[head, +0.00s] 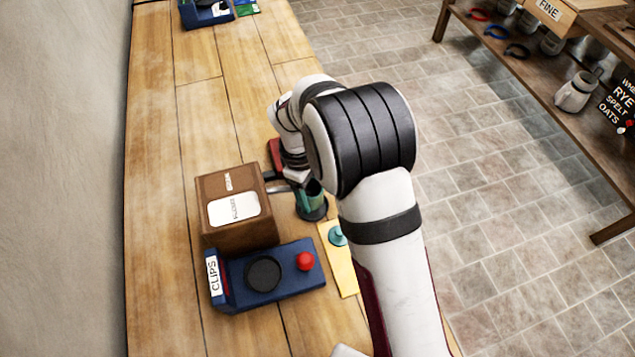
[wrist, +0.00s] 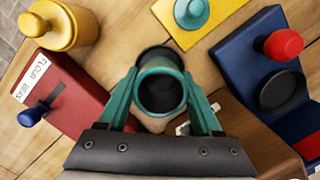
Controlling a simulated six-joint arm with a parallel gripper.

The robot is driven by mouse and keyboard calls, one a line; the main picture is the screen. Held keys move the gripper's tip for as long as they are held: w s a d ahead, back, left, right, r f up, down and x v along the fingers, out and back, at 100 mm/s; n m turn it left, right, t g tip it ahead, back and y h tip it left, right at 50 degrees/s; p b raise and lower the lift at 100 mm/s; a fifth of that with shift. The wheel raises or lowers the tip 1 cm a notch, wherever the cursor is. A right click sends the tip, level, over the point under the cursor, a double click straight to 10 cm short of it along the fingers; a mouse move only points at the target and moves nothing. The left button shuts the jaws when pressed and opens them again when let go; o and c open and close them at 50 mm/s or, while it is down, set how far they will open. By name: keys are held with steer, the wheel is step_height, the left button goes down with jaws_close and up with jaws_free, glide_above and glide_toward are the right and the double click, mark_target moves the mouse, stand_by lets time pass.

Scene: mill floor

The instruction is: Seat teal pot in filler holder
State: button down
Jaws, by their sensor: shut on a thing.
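The teal pot (wrist: 161,93) is an open, dark-inside cylinder between the two teal fingers of my gripper (wrist: 162,84), which is shut on it. In the head view the pot (head: 312,193) shows as a small teal piece beside my wrist, partly hidden by my arm. A dark round holder (head: 314,212), likely the filler holder, is just below the pot. In the wrist view this holder (wrist: 157,55) shows behind the pot's rim, offset toward the top. I cannot tell whether the pot touches it or sits in it.
A brown box (head: 237,233) and a blue CLIPS unit (head: 273,290) with a red knob stand left of the pot. A yellow mat (head: 350,286) holds a teal lid (head: 337,236). A red box (wrist: 70,88) and yellow jar (wrist: 72,27) are near.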

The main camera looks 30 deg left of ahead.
steer(key=shift+f, duration=1)
stand_by(0.9)
steer(key=shift+r, duration=0.6)
steer(key=shift+f, duration=0.7)
stand_by(0.8)
steer(key=shift+r, duration=0.7)
steer(key=shift+f, duration=0.85)
stand_by(0.4)
steer(key=shift+c, duration=1.7)
jaws_free()
step_height(320, 180, up, 11)
steer(key=a, duration=0.1)
steer(key=shift+a, duration=0.3)
